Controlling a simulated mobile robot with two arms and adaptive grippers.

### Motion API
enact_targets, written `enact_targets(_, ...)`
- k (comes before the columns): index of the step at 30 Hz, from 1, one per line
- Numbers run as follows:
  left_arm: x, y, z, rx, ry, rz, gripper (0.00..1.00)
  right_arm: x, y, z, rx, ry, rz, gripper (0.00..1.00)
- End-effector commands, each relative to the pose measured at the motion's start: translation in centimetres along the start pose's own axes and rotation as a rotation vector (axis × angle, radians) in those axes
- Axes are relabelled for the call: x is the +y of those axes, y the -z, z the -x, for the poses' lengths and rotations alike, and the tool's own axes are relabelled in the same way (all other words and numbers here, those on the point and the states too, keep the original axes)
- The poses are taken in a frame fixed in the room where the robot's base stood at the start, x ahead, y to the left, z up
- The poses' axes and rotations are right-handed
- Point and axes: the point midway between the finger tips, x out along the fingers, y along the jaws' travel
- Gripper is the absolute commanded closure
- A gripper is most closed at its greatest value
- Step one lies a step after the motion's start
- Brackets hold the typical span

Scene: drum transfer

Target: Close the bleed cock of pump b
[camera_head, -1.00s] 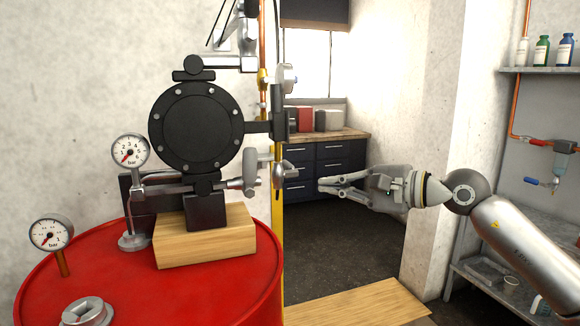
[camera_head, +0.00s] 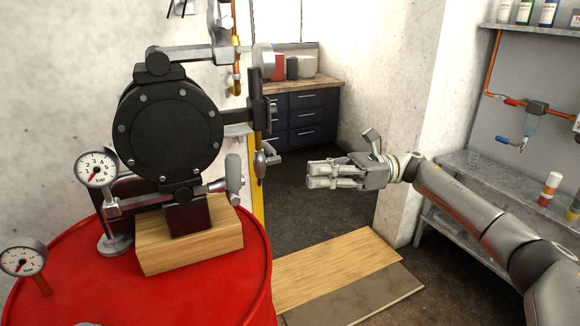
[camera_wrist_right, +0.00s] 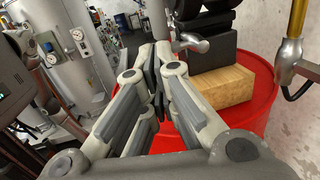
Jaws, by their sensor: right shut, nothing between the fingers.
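A black round pump (camera_head: 167,130) stands on a wooden block on a red drum. No label on it can be read, so I cannot tell from a mark that it is pump b. A grey upright lever (camera_head: 234,172) sits on the metal pipe at the pump's lower right; it looks like a cock handle. My right gripper (camera_head: 309,175) is in the air to the right of the lever, apart from it. Its fingers point left and are shut and empty. In the right wrist view the fingertips (camera_wrist_right: 157,62) point towards the pump side. My left gripper is not in view.
The wooden block (camera_head: 190,246) lies on the red drum (camera_head: 200,300). Two dial gauges (camera_head: 96,167) stand at the pump's left. A yellow post (camera_head: 258,190) rises behind the drum. Shelves (camera_head: 470,180) are at the right.

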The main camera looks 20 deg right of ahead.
Motion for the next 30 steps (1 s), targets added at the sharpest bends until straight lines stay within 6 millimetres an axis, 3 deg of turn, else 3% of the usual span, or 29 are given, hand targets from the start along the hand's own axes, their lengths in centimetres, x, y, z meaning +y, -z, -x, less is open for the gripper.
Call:
enact_targets(6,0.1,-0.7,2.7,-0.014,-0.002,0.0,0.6,0.1,-0.6,-4.2,0.001,-0.005,0.0,1.0)
enact_targets(15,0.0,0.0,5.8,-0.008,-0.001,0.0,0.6,0.1,-0.6,-9.7,0.002,-0.002,0.002,1.0)
enact_targets(21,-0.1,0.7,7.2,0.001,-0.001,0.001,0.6,0.1,-0.3,-11.8,0.002,-0.001,0.001,1.0)
enact_targets(30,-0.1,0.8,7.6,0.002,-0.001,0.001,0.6,0.0,0.0,-12.9,0.003,0.0,0.003,1.0)
